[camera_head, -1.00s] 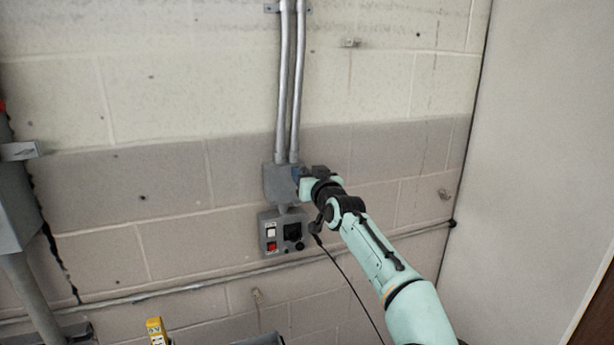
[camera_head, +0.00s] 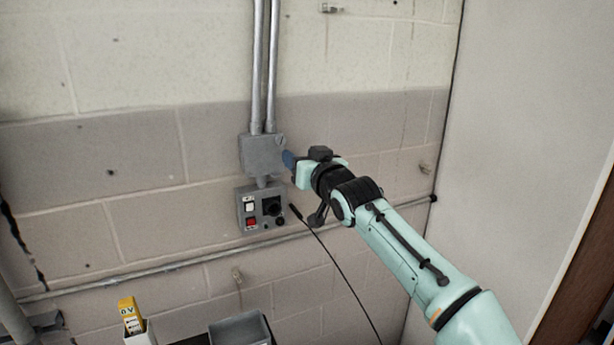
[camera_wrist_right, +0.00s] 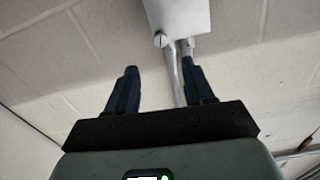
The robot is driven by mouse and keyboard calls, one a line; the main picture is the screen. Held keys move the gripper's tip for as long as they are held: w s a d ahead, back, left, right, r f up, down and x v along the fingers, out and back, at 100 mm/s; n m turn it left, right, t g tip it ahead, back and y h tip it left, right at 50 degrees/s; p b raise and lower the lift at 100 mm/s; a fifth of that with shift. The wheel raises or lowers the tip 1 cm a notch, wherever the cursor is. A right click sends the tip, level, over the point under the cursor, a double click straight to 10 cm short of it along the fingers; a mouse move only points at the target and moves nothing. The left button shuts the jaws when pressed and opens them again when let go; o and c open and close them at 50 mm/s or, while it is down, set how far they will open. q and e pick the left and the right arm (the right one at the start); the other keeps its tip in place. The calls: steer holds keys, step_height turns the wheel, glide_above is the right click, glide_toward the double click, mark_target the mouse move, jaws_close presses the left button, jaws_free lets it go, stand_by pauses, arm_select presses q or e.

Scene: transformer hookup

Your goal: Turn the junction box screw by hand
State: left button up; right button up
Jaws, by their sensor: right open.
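The grey junction box (camera_head: 262,155) is mounted on the wall below two vertical conduits. Its slotted screw (camera_head: 281,140) shows at the box's upper right corner. My right gripper (camera_head: 287,159) is just to the right of the box, its blue fingers pointing at it. In the right wrist view, the box (camera_wrist_right: 178,14) is at the top and the screw (camera_wrist_right: 161,40) shows at its near corner. There the right gripper's fingers (camera_wrist_right: 160,78) are spread wide with nothing between them, and the screw lies beyond the fingertips. My left gripper is not in view.
A control box (camera_head: 260,207) with a white and a red button and a black knob hangs below. A black cable (camera_head: 342,272) runs beside it. A yellow meter (camera_head: 130,315) and a grey bin (camera_head: 240,330) stand at the bottom. A horizontal conduit (camera_head: 150,269) crosses the wall.

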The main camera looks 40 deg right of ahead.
steer(key=b+v, duration=0.1)
steer(key=v, duration=0.1)
steer(key=shift+s+a, duration=0.15)
steer(key=shift+s, duration=0.2)
